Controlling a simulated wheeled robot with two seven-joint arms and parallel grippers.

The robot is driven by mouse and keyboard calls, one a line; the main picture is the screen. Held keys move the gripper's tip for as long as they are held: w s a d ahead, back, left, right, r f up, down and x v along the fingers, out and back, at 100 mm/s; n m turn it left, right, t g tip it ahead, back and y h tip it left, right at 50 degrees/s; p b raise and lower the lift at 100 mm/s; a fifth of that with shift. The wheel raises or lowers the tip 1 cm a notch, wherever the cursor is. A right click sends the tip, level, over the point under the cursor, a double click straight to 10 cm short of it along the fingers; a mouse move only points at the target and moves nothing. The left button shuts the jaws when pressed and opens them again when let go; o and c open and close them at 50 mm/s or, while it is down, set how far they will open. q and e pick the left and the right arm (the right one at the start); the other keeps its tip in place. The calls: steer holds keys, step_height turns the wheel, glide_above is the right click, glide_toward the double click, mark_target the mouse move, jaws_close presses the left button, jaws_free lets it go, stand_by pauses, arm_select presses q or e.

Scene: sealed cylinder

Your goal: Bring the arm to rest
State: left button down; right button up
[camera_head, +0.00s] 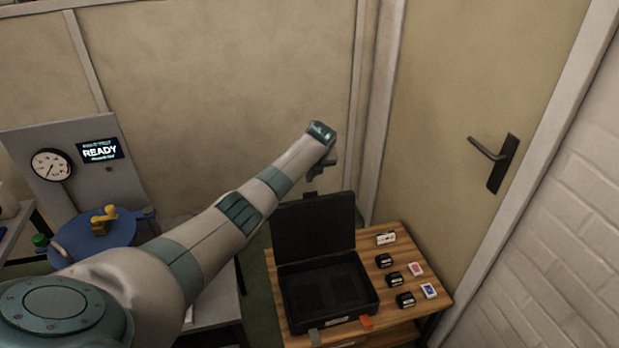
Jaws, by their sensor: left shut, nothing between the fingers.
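My left arm comes in from the lower left and stretches up and to the right across the middle of the head view. My left gripper (318,170) is at its far end, small and dark, seen partly behind the wrist. It is shut with nothing in it. It is above and behind the raised lid of the black case, apart from the wall as far as I can see. My right gripper is not in view.
An open black case (327,290) stands on a wooden table (405,250) with several small dark blocks. A blue round lid (85,240) with a yellow handle (104,218), a gauge (52,164) and a READY display (100,150) are left. A door (470,90) is right.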

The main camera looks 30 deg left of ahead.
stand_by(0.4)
arm_select(q)
steer(key=s+d+f+n+h, duration=0.1)
steer(key=s+d+f+n, duration=0.4)
steer(key=s+d+f, duration=0.55)
steer(key=s+d+f+n+h, duration=0.2)
steer(key=s+d+f+n, duration=0.4)
steer(key=s+d, duration=0.6)
steer(key=s+d+r+n, duration=0.2)
steer(key=s+n, duration=0.2)
steer(key=s, duration=0.6)
steer(key=s+d+r+n+h, duration=0.15)
steer(key=s+n, duration=0.35)
steer(key=s, duration=0.6)
steer(key=s+d+r+n, duration=0.2)
steer(key=s+d+n, duration=0.15)
steer(key=s, duration=0.65)
step_height(320, 180, down, 29)
steer(key=s+g+b, duration=0.1)
steer(key=b, duration=0.2)
steer(key=s+a+f+b, duration=0.1)
steer(key=s+a+f, duration=0.1)
steer(key=s+f, duration=0.7)
steer(key=s+a+f+g+b, duration=0.1)
steer(key=s+a+f, duration=0.1)
steer(key=s+f, duration=0.7)
step_height(320, 180, down, 4)
steer(key=shift+s+r, duration=0.15)
steer(key=shift+s, duration=0.15)
